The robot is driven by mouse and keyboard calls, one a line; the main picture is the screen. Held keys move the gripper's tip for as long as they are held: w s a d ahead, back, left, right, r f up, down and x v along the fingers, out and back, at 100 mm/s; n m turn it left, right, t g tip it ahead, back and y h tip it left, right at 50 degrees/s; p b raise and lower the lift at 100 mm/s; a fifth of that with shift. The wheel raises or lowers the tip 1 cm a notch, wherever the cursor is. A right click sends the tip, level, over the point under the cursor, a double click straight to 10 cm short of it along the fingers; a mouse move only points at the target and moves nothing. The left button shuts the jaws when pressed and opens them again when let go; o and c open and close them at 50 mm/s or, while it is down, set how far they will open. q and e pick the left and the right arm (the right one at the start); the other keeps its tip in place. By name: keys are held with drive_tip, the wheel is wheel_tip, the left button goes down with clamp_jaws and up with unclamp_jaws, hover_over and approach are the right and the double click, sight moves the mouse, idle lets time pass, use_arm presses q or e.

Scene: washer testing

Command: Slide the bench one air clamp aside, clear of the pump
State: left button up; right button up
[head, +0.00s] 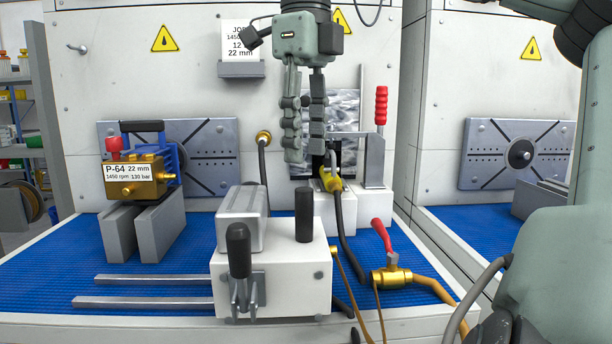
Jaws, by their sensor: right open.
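The air clamp appears to be the white block (290,283) at the front middle of the blue bench (60,262). It carries a grey metal body, an upright black post and a black-handled lever on its front. Two metal rails (150,279) run out from its left side. The pump (140,176), brass and blue with a P-64 label, sits on two grey blocks to the back left, apart from the clamp. My right gripper (306,150) hangs fingers down, open and empty, above and behind the clamp. My left gripper is out of view.
A toggle clamp with a red handle (381,105) stands on white blocks behind. A brass valve (390,277) with a red lever and hoses lies right of the air clamp. A dark hose (347,225) runs close behind it. The blue mat is mostly clear at left.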

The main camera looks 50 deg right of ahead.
drive_tip(key=shift+r, duration=1.7)
